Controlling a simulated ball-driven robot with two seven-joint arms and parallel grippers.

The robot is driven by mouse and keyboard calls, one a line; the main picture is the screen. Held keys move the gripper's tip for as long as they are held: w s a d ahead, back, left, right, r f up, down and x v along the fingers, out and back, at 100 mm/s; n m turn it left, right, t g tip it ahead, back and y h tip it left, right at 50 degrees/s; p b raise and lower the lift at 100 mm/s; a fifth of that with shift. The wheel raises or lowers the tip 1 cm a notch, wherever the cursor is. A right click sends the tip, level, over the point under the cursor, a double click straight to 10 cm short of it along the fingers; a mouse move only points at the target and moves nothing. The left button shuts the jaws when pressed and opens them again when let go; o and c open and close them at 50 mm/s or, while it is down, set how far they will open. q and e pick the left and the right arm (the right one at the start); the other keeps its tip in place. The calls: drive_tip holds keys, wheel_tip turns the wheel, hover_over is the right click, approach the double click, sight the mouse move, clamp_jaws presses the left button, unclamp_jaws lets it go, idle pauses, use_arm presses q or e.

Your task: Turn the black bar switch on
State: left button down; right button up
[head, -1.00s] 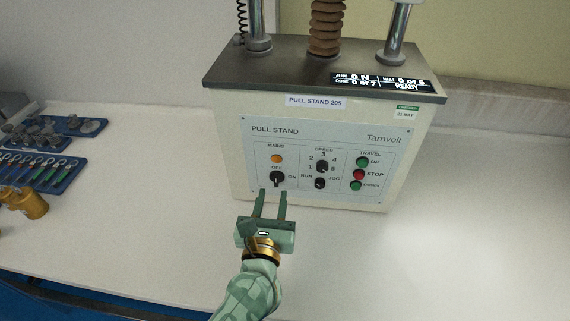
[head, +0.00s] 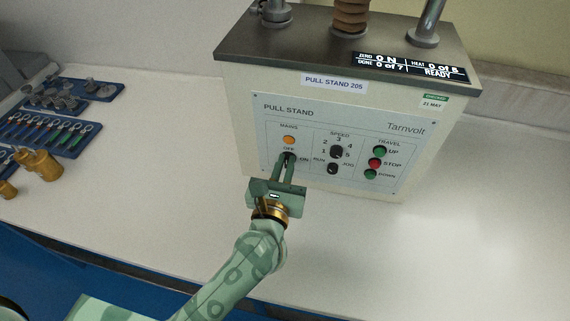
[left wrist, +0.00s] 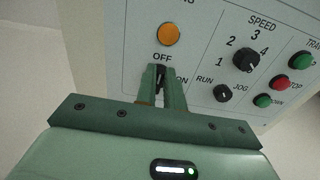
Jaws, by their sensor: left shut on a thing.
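The black bar switch (left wrist: 161,75) is a small black knob on the pull stand's front panel, below the orange MAINS lamp (head: 289,140) and between the OFF and ON marks. In the head view the fingers cover most of it. The lamp also shows in the left wrist view (left wrist: 168,34). My left gripper (head: 284,160) is shut on the switch, one finger on each side. In the left wrist view its fingertips (left wrist: 162,72) reach up to the panel just under the word OFF. The bar appears roughly upright, toward OFF. My right gripper is not in view.
The pull stand (head: 300,95) stands on the white bench (head: 120,190). Its speed knob (head: 336,152), run/jog knob (head: 332,169) and green and red travel buttons (head: 375,163) are right of the switch. Blue tool trays (head: 50,130) and brass parts (head: 38,164) lie at left.

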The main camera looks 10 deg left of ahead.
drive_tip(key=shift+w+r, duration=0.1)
use_arm(q)
drive_tip(key=shift+d+r+m+p, duration=0.1)
drive_tip(key=shift+r+m+p, duration=0.05)
drive_tip(key=shift+m+p, duration=0.55)
drive_tip(key=shift+d+f+m+p, duration=0.25)
drive_tip(key=shift+m+p, duration=1.35)
drive_tip(key=shift+m, duration=1.15)
drive_tip(key=shift+d+f+m+p, duration=0.15)
drive_tip(key=shift+f+m+p, duration=0.15)
drive_tip(key=shift+m+p, duration=1.95)
drive_tip(key=shift+d+f+m+p, duration=0.25)
drive_tip(key=shift+m+p, duration=0.75)
drive_tip(key=shift+m, duration=2.3)
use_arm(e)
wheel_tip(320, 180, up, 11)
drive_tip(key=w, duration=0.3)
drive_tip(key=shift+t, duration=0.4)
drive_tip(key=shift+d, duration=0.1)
use_arm(q)
drive_tip(key=shift+f, duration=0.1)
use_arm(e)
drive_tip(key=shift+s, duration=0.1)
use_arm(q)
drive_tip(key=c, duration=1.5)
unclamp_jaws()
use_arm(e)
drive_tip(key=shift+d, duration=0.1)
use_arm(q)
drive_tip(key=shift+s, duration=0.1)
